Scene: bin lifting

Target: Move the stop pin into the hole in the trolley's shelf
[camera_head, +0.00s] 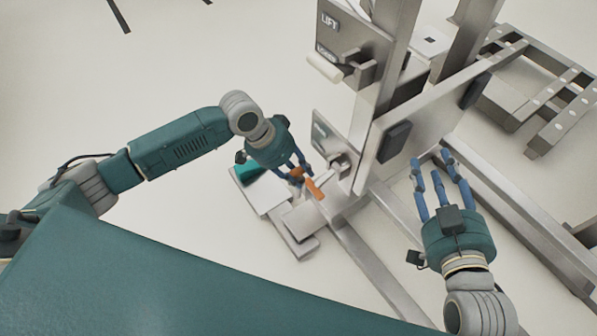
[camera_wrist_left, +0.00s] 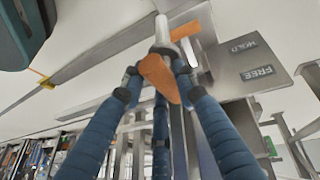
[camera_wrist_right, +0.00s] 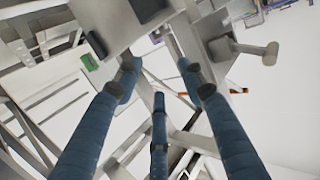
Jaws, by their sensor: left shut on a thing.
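The stop pin has an orange grip (camera_wrist_left: 158,78) and a pale metal shank (camera_wrist_left: 162,30). My left gripper (camera_wrist_left: 156,70) is shut on the orange grip, with its fingers around it. In the head view this gripper (camera_head: 302,172) is low beside the trolley's post, and orange parts (camera_head: 314,189) show at its fingertips. A grey plate (camera_head: 305,220), perhaps the trolley's shelf, lies just below; I cannot make out the hole. My right gripper (camera_head: 440,168) is open and empty right of the post; its spread fingers also show in the right wrist view (camera_wrist_right: 160,75).
A panel marked HOLD and FREE (camera_wrist_left: 257,62) is close to the left gripper. A LIFT panel (camera_head: 345,45) with a pale handle (camera_head: 323,68) is higher on the post. Metal rails (camera_head: 520,220) run along the floor at right.

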